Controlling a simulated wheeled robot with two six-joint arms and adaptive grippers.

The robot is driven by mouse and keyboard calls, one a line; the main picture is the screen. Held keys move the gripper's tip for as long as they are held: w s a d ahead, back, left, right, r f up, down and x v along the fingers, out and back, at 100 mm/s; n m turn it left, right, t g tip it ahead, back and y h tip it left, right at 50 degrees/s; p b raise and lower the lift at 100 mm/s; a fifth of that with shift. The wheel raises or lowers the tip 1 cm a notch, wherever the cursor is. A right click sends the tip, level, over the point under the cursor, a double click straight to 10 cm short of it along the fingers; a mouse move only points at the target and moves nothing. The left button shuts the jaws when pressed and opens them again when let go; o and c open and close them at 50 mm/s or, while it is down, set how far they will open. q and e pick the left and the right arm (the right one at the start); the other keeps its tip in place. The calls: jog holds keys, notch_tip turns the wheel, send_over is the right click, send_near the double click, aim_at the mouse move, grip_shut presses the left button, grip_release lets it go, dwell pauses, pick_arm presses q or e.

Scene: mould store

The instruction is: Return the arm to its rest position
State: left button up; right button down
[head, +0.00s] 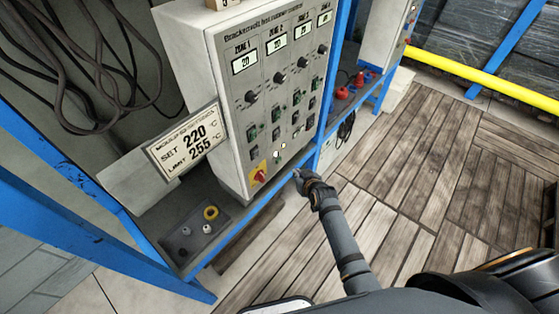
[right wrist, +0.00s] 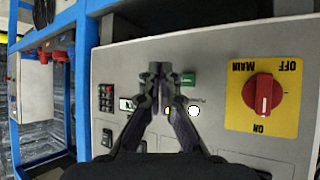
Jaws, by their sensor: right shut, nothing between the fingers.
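My right gripper (head: 300,177) is at the end of my arm, close to the lower right edge of the grey control cabinet (head: 215,85). In the right wrist view my right gripper (right wrist: 158,70) has its two fingertips together, with nothing between them. The cabinet's panel (right wrist: 215,55) is in front of it, upside down in that view. The red main switch (right wrist: 263,95) on its yellow plate is right of the fingers; it also shows in the head view (head: 259,173). Whether the fingertips touch the panel is unclear. My left gripper is not in view.
A small tray (head: 190,246) with rings stands on the blue-framed shelf. A blue post (head: 333,70) rises beside the cabinet. The wooden floor (head: 400,190) at right is clear, up to a yellow rail (head: 480,75).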

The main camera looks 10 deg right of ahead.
dwell(0.5)
jog(key=s+d+f+g+h, duration=0.1)
jog(key=s+d+f+g, duration=0.15)
jog(key=s+f, duration=0.9)
jog(key=s+d+f+g, duration=0.2)
jog(key=s+f+g, duration=0.1)
jog(key=s+f, duration=0.8)
jog(key=s+d+f+g, duration=0.1)
jog(key=s+d+f, duration=0.1)
jog(key=s, duration=0.5)
jog(key=s+d+f+g, duration=0.1)
jog(key=s+f, duration=0.3)
jog(key=s, duration=0.4)
jog(key=s+d+f+m+g+h, duration=0.1)
jog(key=s+f, duration=0.3)
jog(key=s, duration=0.4)
jog(key=shift+s+d+g, duration=0.2)
jog(key=shift+d+g, duration=0.35)
jog(key=shift+d, duration=0.3)
